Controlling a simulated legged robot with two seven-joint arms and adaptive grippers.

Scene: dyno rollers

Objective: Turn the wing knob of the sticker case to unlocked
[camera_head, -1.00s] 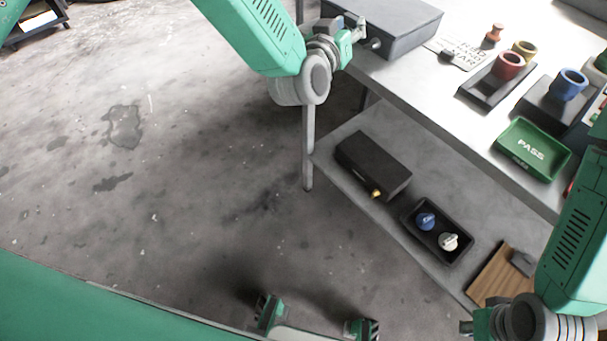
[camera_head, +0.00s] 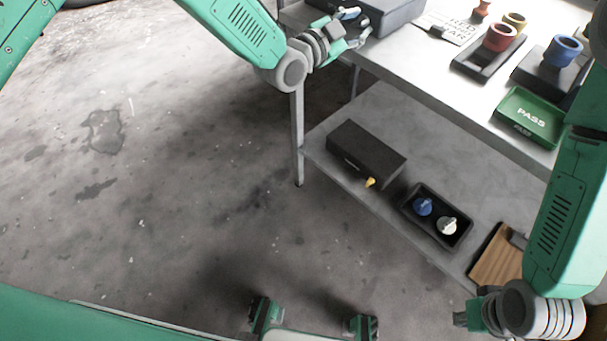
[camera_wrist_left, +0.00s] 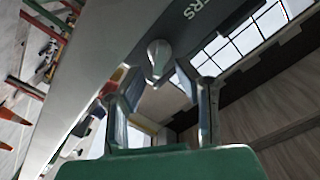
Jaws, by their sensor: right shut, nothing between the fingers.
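The sticker case (camera_head: 395,12) is a dark grey box at the back left of the tabletop. In the left wrist view the case (camera_wrist_left: 105,50) shows the letters "ERS". Its grey wing knob (camera_wrist_left: 158,56) sticks out from that face; in the head view my left gripper hides it. My left gripper (camera_head: 358,26) is open at the front of the case. In the left wrist view its fingers (camera_wrist_left: 149,82) stand apart, with the knob between or just beyond their tips; contact cannot be told. My right gripper (camera_head: 466,316) is shut and empty at the lower right.
A card (camera_head: 445,27), red cup (camera_head: 499,38), blue cup (camera_head: 562,52) and green PASS tray (camera_head: 528,117) are on the tabletop. The lower shelf holds a black box (camera_head: 367,153) with a yellow knob, a tray (camera_head: 408,210) with blue and white knobs, and a clipboard (camera_head: 495,262).

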